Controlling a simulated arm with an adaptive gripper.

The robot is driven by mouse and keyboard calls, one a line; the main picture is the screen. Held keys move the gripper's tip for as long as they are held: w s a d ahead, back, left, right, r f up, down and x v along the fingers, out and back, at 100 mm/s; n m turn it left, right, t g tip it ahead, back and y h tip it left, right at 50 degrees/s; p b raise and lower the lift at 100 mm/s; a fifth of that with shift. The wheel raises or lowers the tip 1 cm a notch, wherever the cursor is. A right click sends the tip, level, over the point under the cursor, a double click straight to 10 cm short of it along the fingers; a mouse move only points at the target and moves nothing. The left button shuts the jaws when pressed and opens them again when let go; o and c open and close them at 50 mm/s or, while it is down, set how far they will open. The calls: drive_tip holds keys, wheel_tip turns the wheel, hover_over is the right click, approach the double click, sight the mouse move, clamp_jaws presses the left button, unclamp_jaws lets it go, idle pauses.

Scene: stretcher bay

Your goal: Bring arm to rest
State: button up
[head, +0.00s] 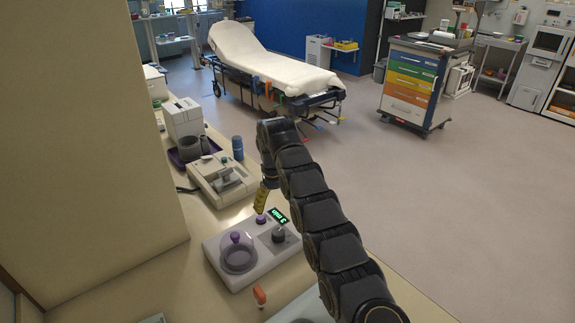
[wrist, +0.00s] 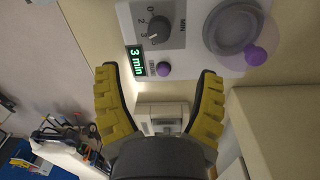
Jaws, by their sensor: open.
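My gripper (wrist: 152,112) is open and empty in the wrist view, its two yellow ribbed fingers spread apart. In the head view my gripper (head: 262,198) hangs from the dark arm, beside and over the white timer device (head: 246,264). That device also shows in the wrist view (wrist: 190,12), with a lit green display (wrist: 137,62) reading "3 min", a dark dial (wrist: 155,29), a purple button (wrist: 163,69) and a round clear cover (wrist: 231,28) with a purple knob. I cannot tell whether a finger touches the device.
Behind the device on the counter stand a beige instrument (head: 222,179), a blue bottle (head: 238,148) and a white box machine (head: 184,119). An orange-handled item (head: 259,295) is in front. A tall cream panel (head: 120,150) bounds the left. The floor to the right is open.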

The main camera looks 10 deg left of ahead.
drive_tip(key=s+d+r+m+g+h, duration=0.1)
drive_tip(key=s+d+r+m, duration=0.3)
drive_tip(key=s+d+r, duration=1.1)
drive_tip(key=s+d+f+m, duration=0.1)
drive_tip(key=s+d, duration=0.1)
drive_tip(key=s, duration=1.2)
drive_tip(key=s+d+f+m+g+y, duration=0.1)
drive_tip(key=s+d, duration=0.1)
drive_tip(key=s, duration=1.3)
drive_tip(key=shift+s+d+m, duration=0.25)
drive_tip(key=shift+m, duration=0.15)
drive_tip(key=o, duration=0.5)
drive_tip(key=shift+w+r, duration=0.1)
drive_tip(key=shift+o, duration=0.2)
drive_tip(key=w+a+r+m+t, duration=0.1)
drive_tip(key=w+r+m, duration=0.4)
drive_tip(key=w, duration=0.7)
drive_tip(key=w+a+r+m+t, duration=0.1)
drive_tip(key=w+r+m, duration=0.35)
drive_tip(key=w, duration=0.65)
wheel_tip(320, 180, down, 9)
drive_tip(key=shift+f, duration=0.2)
